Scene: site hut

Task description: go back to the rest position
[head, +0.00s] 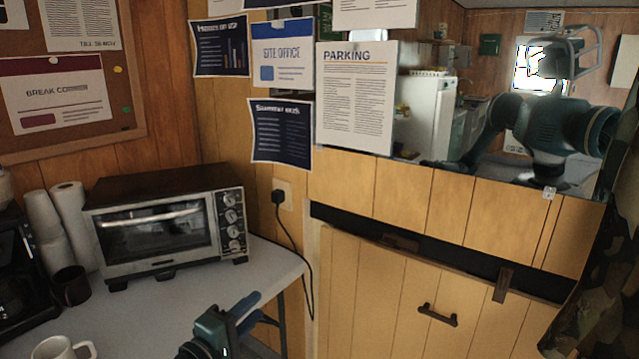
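My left gripper (245,313) shows at the bottom of the head view, low in front of the white table's (150,315) right end. Its two fingers point up and to the right and look apart, with nothing seen between them. Most of my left arm is below the picture. My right gripper is not in view.
A toaster oven (165,235), paper rolls (60,220), a dark cup (71,285), a white mug (62,349) and a black coffee machine (20,280) are on the table. A cord (296,245) hangs right of the oven. A wooden door (390,300) stands right. Camouflage cloth (600,280) hangs far right.

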